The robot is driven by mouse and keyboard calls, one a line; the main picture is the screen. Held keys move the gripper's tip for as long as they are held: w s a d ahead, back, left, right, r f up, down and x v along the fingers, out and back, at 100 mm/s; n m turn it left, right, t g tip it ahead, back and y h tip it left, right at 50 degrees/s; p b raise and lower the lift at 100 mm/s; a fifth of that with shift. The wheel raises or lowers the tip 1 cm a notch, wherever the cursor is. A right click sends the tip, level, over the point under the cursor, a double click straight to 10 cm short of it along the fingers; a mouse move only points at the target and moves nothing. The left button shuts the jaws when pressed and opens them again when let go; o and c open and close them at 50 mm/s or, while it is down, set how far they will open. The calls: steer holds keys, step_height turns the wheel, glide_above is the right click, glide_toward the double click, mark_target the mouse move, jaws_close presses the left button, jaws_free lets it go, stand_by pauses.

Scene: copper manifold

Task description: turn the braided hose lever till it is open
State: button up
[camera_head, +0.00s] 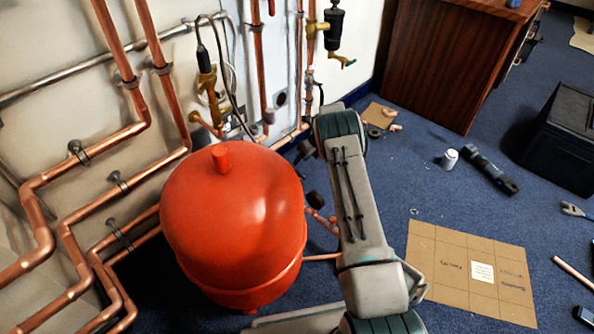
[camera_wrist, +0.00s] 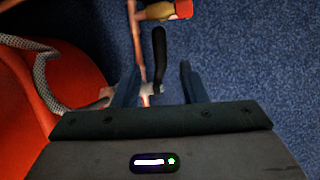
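In the wrist view, a black lever (camera_wrist: 159,50) stands up from a small metal valve (camera_wrist: 150,89) on a copper pipe. A grey braided hose (camera_wrist: 42,75) curves along the left and runs toward that valve. My gripper (camera_wrist: 160,68) is open, with one dark finger left of the lever and one right of it. The lever shows between the fingers, nearer the left one; I cannot tell whether either touches it. The valve's lower part is partly hidden by my gripper. In the head view, my arm hides my gripper and most of this spot.
A red tank (camera_head: 230,220) stands close left of my arm, and its side shows in the wrist view (camera_wrist: 75,120). A brass fitting with a red end (camera_wrist: 165,11) lies beyond the lever. Copper pipes (camera_head: 90,155) line the wall. Cardboard (camera_head: 455,248) lies on the blue floor.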

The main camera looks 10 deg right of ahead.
mark_target(296, 171)
steer(key=b+x, duration=0.1)
steer(key=x, duration=0.4)
steer(key=shift+a+f+b, duration=0.15)
steer(key=shift+f+b, duration=0.1)
steer(key=shift+b, duration=0.15)
jaws_close()
